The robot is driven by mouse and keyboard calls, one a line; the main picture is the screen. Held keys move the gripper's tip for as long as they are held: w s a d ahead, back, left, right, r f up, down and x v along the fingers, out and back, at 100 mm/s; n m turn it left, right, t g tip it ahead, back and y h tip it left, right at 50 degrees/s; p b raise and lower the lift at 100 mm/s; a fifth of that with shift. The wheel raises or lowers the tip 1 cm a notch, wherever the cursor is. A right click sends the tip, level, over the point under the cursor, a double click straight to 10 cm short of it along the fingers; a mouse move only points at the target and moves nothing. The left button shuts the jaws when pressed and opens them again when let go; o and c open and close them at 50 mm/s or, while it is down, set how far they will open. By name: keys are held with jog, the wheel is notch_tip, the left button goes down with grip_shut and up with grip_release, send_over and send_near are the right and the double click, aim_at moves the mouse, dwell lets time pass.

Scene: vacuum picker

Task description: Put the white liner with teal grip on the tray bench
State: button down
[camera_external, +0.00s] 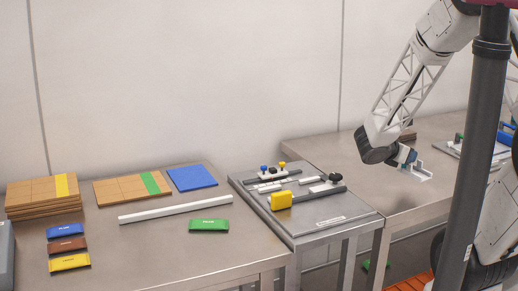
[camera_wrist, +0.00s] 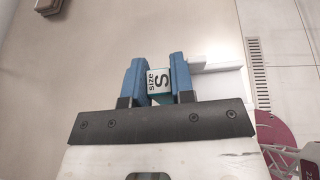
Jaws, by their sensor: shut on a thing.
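My gripper (camera_external: 406,157) is over the right-hand steel bench (camera_external: 350,152) in the external view. In the wrist view its blue fingers (camera_wrist: 158,82) are shut on the teal grip (camera_wrist: 159,98), whose pale top reads "size S". The white liner (camera_wrist: 222,82) extends to the right from the grip. In the external view the liner (camera_external: 418,173) shows as a pale stepped piece just below and right of the fingers. I cannot tell whether it touches the bench. Which surface is the tray bench is not marked.
A plate fixture (camera_external: 330,222) with a yellow block (camera_external: 281,200) stands at the centre. The left bench holds wooden boards (camera_external: 45,195), a blue mat (camera_external: 192,178), a white bar (camera_external: 175,208) and several coloured packets. Another fixture (camera_external: 455,149) is at the far right, partly behind a dark post (camera_external: 475,150).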

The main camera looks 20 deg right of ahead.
jog(key=shift+s+d+f+m+g, duration=0.1)
jog(key=shift+s+m+g, duration=0.2)
jog(key=shift+s, duration=0.6)
jog(key=shift+s+d+f+m+g, duration=0.1)
jog(key=shift+s+m+g, duration=0.15)
jog(key=shift+s, duration=0.65)
jog(key=w+d, duration=0.2)
jog(key=w, duration=0.2)
jog(key=w+d+f, duration=0.1)
jog(key=w+d, duration=0.1)
jog(key=w, duration=0.3)
jog(key=w+d, duration=0.2)
jog(key=w, duration=0.2)
jog(key=shift+w+d+f, duration=0.2)
jog(key=shift+w+d, duration=0.1)
jog(key=shift+w+d, duration=0.15)
jog(key=shift+w, duration=0.15)
jog(key=shift+w+f, duration=0.15)
jog(key=shift+f, duration=1.65)
jog(key=shift+f, duration=0.1)
